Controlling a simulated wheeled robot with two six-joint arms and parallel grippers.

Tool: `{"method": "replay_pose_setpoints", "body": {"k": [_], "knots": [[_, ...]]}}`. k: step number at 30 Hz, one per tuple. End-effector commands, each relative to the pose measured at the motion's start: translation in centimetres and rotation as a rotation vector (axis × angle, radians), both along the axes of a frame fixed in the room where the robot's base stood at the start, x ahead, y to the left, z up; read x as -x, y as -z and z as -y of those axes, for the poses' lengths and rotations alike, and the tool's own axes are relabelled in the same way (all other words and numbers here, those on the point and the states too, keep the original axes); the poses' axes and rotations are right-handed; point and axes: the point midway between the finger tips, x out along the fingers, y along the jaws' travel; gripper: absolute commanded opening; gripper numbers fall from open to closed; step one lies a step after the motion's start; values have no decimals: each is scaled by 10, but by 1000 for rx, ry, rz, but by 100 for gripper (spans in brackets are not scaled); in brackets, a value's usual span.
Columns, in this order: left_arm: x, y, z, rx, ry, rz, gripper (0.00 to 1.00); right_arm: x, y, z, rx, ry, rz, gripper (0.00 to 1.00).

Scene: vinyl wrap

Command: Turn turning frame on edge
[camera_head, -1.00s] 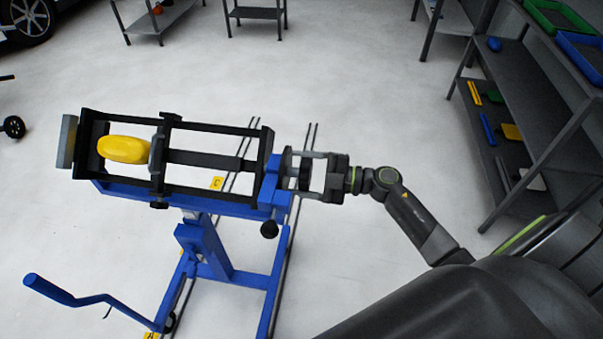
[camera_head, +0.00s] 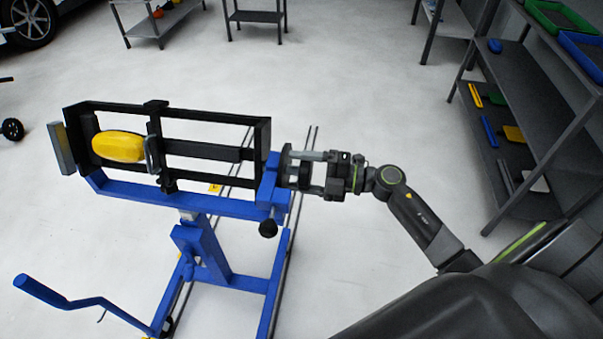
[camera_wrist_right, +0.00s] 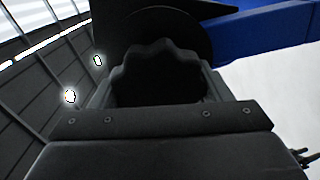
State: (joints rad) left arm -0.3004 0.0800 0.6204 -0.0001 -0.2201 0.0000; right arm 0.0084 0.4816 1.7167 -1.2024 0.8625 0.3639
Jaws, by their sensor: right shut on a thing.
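The turning frame (camera_head: 205,150) is a black rectangular frame on a blue wheeled stand (camera_head: 205,250). It is tilted, its broad face turned partly toward the head camera. A yellow rounded part (camera_head: 118,147) is held inside it at the left. My right gripper (camera_head: 298,172) is shut on the dark knob at the frame's right end. In the right wrist view the scalloped dark knob (camera_wrist_right: 160,75) sits between the fingers, with a dark disc behind it. My left gripper is not in view.
Rails (camera_head: 300,205) run along the floor. A grey shelf rack (camera_head: 530,110) with trays and tools stands at the right. Floor beyond the frame is open.

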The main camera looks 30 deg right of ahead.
Motion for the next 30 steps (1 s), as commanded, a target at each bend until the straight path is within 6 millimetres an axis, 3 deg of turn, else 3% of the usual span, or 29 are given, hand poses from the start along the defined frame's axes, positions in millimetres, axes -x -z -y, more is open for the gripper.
{"method": "replay_pose_setpoints", "body": {"k": [15, 30], "knots": [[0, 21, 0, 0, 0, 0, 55, 0, 4, 0, 151, 0, 195, 30], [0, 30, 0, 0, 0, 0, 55, 1, 4, 0, 224, 0, 292, 30]]}}
